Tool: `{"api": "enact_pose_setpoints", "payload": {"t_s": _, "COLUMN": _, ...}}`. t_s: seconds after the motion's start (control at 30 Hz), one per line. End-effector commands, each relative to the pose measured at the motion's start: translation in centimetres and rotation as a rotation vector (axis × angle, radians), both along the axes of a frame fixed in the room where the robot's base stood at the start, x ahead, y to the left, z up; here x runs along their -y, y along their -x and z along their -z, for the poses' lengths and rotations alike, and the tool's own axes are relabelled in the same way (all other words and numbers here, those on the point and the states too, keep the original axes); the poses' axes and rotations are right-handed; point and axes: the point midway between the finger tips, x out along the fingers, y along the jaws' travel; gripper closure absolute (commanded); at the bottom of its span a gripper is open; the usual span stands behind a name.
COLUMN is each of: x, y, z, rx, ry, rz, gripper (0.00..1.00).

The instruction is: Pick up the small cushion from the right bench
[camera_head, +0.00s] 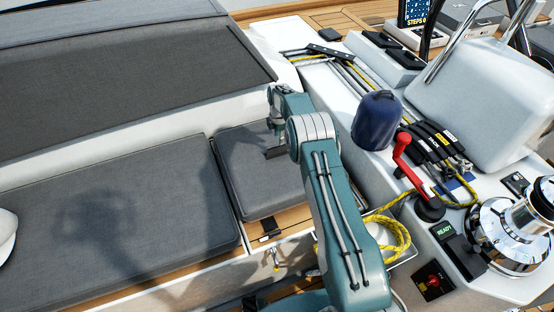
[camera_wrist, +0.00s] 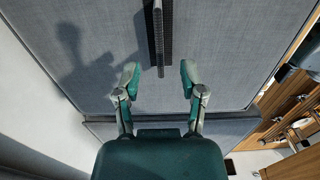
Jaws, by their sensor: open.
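The small cushion (camera_head: 258,190) is grey, square and lies flat on the bench beside the long cushion. A dark upright strap or handle (camera_head: 276,153) stands on its top. My gripper (camera_head: 275,138) is above the far part of the cushion, pointing down; my arm hides the cushion's right side. In the wrist view my gripper (camera_wrist: 159,74) is open, and nothing is held. The small cushion (camera_wrist: 225,60) fills most of that view. The black strap (camera_wrist: 158,40) lines up with the gap between the fingertips; whether they flank it in depth I cannot tell.
A long grey cushion (camera_head: 110,220) adjoins on the left. A grey backrest (camera_head: 110,75) rises behind. At right stand a blue-covered winch (camera_head: 377,120), a red lever (camera_head: 403,150), yellow rope (camera_head: 395,235) and a chrome winch (camera_head: 510,235). A wooden strip (camera_head: 285,222) edges the bench.

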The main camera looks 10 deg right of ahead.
Motion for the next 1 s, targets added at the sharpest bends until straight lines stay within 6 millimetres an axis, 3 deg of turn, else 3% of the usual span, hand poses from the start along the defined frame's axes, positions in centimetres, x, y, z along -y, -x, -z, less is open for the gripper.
{"api": "enact_pose_setpoints", "payload": {"t_s": 0.47, "x": -0.5, "y": 0.0, "z": 5.7, "rx": 0.000, "ry": 0.000, "rz": 0.001, "gripper": 0.47}}
{"api": "enact_pose_setpoints", "payload": {"t_s": 0.77, "x": -0.5, "y": 0.0, "z": 6.2, "rx": 0.001, "ry": 0.000, "rz": 0.001, "gripper": 0.47}}
{"api": "enact_pose_setpoints", "payload": {"t_s": 0.9, "x": -0.5, "y": 0.0, "z": 6.2, "rx": 0.001, "ry": 0.000, "rz": 0.001, "gripper": 1.00}}
{"api": "enact_pose_setpoints", "payload": {"t_s": 1.0, "x": -0.5, "y": 0.0, "z": 6.2, "rx": 0.001, "ry": 0.000, "rz": 0.001, "gripper": 1.00}}
